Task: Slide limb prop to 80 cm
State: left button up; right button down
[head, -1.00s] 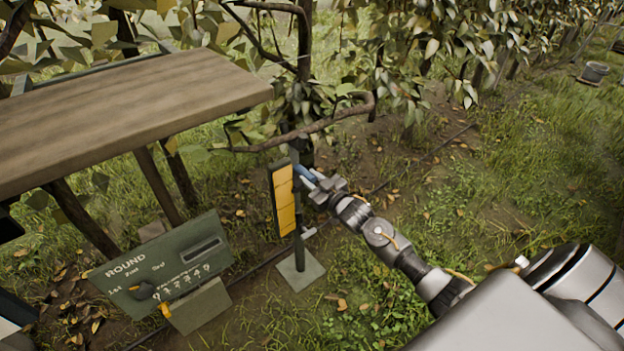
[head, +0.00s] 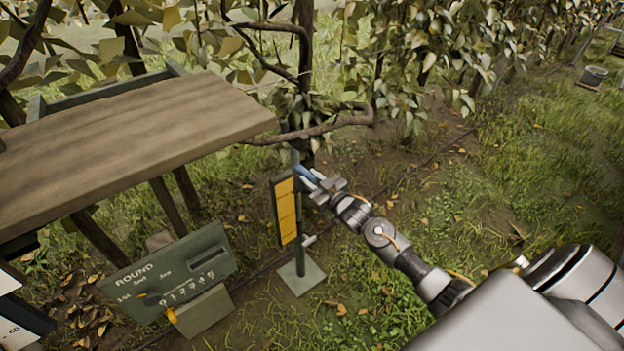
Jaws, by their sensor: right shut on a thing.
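The limb prop is a thin dark upright post (head: 299,262) on a square grey base plate (head: 301,278), standing on the soil. A yellow scale panel (head: 287,211) with dark divisions is on its left side; its marks are too small to read. A small light clamp or knob (head: 309,240) sticks out low on the post. My right gripper (head: 316,180) is shut on the blue handle (head: 307,173) near the prop's top. A bare limb (head: 325,128) crosses just above the top; I cannot tell whether they touch. My left gripper is not in view.
A wooden bench top (head: 130,140) fills the upper left. A green board reading ROUND (head: 170,275) stands below it, left of the prop. A leafy tree row runs behind. A grey bucket (head: 594,76) is far right. Grass right of the prop is open.

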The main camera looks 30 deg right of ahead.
jog(key=shift+w+d+r, duration=0.15)
jog(key=shift+d+r, duration=0.05)
jog(key=shift+r, duration=0.35)
jog(key=c, duration=1.3)
grip_release()
jog(key=shift+o, duration=0.6)
jog(key=shift+a+f, duration=0.1)
jog(key=shift+f, duration=0.1)
jog(key=shift+s+f, duration=0.1)
jog(key=shift+s, duration=0.35)
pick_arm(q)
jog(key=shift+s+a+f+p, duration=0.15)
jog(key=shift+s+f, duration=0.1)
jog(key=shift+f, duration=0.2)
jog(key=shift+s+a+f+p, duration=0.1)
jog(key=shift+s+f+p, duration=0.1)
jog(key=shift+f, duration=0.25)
pick_arm(e)
jog(key=s+d, duration=0.1)
jog(key=s, duration=0.9)
jog(key=shift+d, duration=0.25)
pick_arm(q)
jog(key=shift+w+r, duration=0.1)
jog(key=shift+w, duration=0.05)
